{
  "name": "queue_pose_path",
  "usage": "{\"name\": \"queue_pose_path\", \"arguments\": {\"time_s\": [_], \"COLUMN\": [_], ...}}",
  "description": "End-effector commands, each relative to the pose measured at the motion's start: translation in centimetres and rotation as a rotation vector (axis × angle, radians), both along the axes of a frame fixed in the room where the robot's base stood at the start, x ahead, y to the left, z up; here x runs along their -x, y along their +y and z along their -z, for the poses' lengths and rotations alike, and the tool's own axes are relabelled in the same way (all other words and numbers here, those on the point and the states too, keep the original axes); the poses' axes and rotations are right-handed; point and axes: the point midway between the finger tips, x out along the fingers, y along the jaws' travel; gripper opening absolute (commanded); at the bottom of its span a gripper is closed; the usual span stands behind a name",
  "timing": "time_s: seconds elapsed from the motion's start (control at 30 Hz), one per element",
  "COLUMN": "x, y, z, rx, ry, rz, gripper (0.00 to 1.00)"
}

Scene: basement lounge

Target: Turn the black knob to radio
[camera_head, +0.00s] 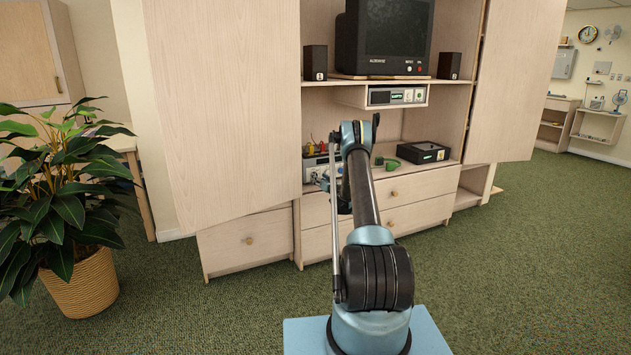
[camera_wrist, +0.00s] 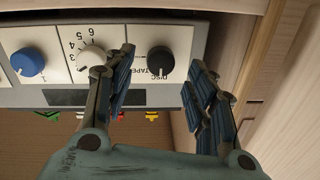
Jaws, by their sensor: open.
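The black knob (camera_wrist: 160,60) is on the light front panel (camera_wrist: 186,36) of a device in the wrist view. Lettering reading "DISC" and "TAPE" shows beside it; no radio label is readable. My gripper (camera_wrist: 161,70) is open, with one finger to the left of the knob and one to the right. The left finger partly covers a white knob (camera_wrist: 91,57) with numerals around it. Whether either finger touches the black knob cannot be told. In the head view the device (camera_head: 314,172) sits on the cabinet shelf, partly behind my arm, and my gripper is hidden.
A blue knob (camera_wrist: 28,62) is at the panel's left. A wooden cabinet wall (camera_wrist: 290,85) stands close on the right in the wrist view. The open cabinet door (camera_head: 225,100) is at left.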

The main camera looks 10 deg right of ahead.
Motion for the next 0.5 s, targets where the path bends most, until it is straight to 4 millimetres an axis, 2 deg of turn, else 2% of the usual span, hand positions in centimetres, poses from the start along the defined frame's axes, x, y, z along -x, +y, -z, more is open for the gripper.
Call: {"name": "queue_pose_path", "arguments": {"time_s": [0.2,0.5], "x": [-2.5,-3.4], "y": [1.1,1.4], "z": [0.0,0.0], "rx": [0.000,0.000], "ry": [0.000,0.000], "rz": [0.000,0.000], "gripper": [0.51,0.51]}}
